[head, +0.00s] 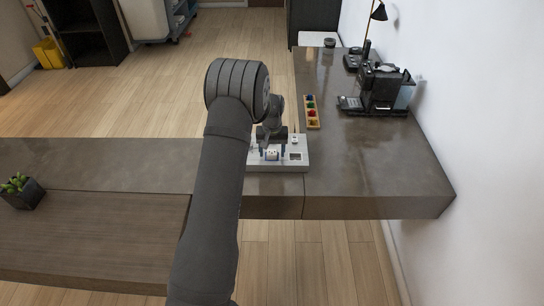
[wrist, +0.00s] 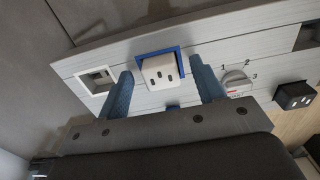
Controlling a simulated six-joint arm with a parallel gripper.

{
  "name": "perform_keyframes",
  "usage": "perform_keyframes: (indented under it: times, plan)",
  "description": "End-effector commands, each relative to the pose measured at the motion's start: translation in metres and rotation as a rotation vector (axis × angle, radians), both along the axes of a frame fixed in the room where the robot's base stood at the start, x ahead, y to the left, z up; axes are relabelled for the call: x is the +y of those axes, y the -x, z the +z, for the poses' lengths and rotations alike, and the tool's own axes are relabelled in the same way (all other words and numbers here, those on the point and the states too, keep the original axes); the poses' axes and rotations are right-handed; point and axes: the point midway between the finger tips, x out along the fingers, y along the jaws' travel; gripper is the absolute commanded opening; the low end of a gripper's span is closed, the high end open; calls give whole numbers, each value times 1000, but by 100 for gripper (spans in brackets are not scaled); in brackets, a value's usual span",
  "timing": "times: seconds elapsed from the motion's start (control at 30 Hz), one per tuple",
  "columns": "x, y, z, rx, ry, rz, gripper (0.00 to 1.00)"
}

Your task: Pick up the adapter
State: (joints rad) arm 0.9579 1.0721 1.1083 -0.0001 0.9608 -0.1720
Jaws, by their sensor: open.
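The adapter (wrist: 160,71) is a small white block with dark slots on its face. In the wrist view it sits at a blue-framed opening of a light grey panel (wrist: 215,42). In the head view the adapter (head: 271,155) shows small on the panel (head: 300,166), partly behind my arm. My gripper (wrist: 162,82) is open, with one blue finger on each side of the adapter and a visible gap on both sides. In the head view my gripper (head: 272,148) is just over the panel. I cannot tell how far the fingertips are above the panel surface.
The panel also has a white-framed socket (wrist: 98,79), a round dial (wrist: 236,82) marked 1, 2, 3 and a black block (wrist: 294,95). A tray of coloured pieces (head: 312,112) and a coffee machine (head: 382,90) stand farther back.

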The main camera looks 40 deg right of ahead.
Motion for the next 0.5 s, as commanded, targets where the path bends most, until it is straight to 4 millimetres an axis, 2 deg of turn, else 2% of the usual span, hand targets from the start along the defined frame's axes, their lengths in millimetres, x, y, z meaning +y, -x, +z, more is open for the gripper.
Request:
perform_keyframes:
  times: [0.23, 0.27, 0.5]
  plan:
    - [0, 0, -5, -1, 1, 0, 62]
    - [0, 0, -5, -1, 1, 0, 58]
    - [0, 0, -5, -1, 1, 0, 13]
